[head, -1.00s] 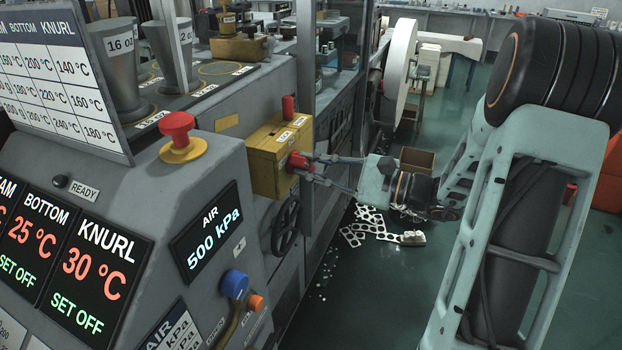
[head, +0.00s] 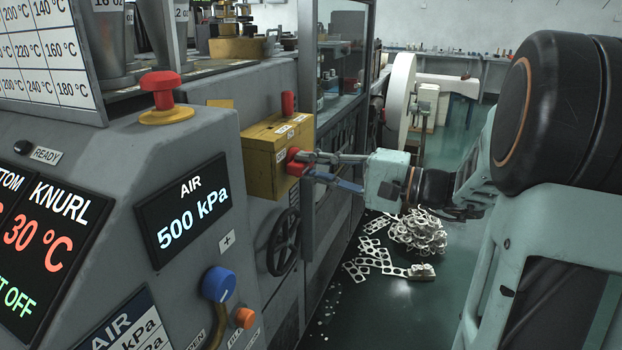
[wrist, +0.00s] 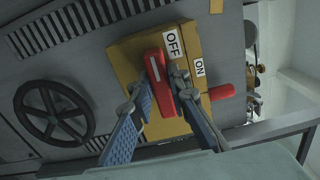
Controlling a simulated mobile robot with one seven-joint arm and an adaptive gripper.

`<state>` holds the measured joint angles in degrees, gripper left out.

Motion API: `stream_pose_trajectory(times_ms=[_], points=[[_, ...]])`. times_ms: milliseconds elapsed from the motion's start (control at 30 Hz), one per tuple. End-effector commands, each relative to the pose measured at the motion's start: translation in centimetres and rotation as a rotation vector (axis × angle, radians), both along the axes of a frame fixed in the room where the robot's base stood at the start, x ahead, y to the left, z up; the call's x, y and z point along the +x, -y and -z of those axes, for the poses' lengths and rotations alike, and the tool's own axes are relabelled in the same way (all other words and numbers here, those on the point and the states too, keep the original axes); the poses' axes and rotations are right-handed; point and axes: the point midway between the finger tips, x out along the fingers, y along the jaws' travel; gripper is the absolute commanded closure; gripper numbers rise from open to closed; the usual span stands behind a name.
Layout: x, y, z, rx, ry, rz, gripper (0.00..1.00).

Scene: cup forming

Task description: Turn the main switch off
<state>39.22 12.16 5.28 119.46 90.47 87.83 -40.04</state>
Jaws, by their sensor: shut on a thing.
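The main switch is a red handle (head: 293,163) on the side of a yellow box (head: 262,178) fixed to the machine. In the wrist view the red handle (wrist: 158,72) carries a white line, and its upper end lies beside the OFF label (wrist: 173,42). The ON label (wrist: 198,68) is farther to the right on the yellow box (wrist: 125,55). My gripper (head: 308,168) is at the handle, with a blue-padded finger on each side of it in the wrist view (wrist: 164,92). It is shut on the handle.
A red knob (head: 288,103) stands on the box's top. A black handwheel (head: 284,242) is below the box. A red mushroom button (head: 161,92) and an air display (head: 184,215) are at left. Metal scrap (head: 417,235) lies on the floor. The aisle behind is open.

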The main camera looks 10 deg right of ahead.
Motion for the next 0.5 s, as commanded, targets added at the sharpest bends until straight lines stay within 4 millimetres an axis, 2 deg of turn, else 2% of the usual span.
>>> stream_pose_trajectory(times_ms=[500], points=[[-0.01, 0.05, 0.07, -0.027, 0.034, 0.001, 1.0]])
